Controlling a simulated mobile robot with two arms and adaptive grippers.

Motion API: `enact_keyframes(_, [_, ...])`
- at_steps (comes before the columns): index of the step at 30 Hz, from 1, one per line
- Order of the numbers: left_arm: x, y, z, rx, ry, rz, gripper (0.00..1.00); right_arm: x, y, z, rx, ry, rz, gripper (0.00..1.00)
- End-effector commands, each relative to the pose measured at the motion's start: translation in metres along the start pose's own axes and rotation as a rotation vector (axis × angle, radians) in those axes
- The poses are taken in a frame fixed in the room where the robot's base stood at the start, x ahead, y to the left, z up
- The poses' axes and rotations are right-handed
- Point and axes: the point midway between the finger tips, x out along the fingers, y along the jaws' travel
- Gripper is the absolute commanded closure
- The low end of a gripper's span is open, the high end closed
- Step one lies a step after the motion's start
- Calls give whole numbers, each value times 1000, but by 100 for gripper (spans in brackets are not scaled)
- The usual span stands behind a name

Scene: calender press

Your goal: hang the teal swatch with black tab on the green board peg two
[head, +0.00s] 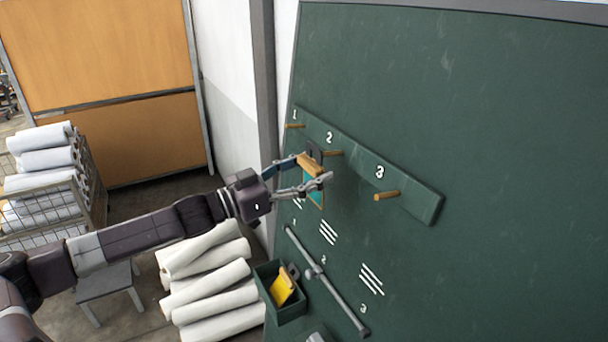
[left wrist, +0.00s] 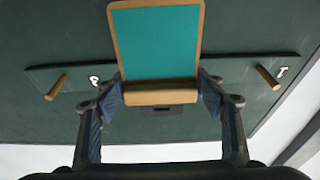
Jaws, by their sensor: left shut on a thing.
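My left gripper (head: 312,172) is shut on the teal swatch (head: 314,190) by its wooden bar (head: 311,165). The swatch's teal face with tan edging fills the top middle of the left wrist view (left wrist: 157,45). Its black tab (head: 315,151) stands above the bar, at the tip of peg two (head: 334,153). I cannot tell whether the peg passes through the tab. In the left wrist view the tab (left wrist: 160,110) is partly behind the bar, and peg two is hidden. The green board (head: 470,120) carries the numbered peg strip. My right gripper is out of view.
Peg one (head: 295,125) and peg three (head: 387,195) are bare. Below are a grey bar (head: 325,280) on the board and a green bin (head: 279,316) with a yellow piece (head: 283,285). White rolls (head: 215,290) lie on the floor at the lower left.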

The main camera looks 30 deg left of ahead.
Motion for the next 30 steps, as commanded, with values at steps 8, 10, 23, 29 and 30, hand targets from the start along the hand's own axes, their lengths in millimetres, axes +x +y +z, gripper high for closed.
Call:
enact_keyframes(8, [17, 0, 1, 0, 2, 0, 60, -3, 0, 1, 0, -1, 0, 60])
enact_keyframes(10, [21, 0, 1, 1, 3, 0, 60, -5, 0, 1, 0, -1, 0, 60])
enact_keyframes(23, [43, 1, 10, 0, 2, 1, 60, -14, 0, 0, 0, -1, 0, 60])
enact_keyframes(29, [46, 1, 15, 1, -1, 1, 60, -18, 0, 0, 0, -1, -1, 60])
enact_keyframes(30, [46, 1, 16, 1, -1, 1, 60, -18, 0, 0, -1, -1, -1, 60])
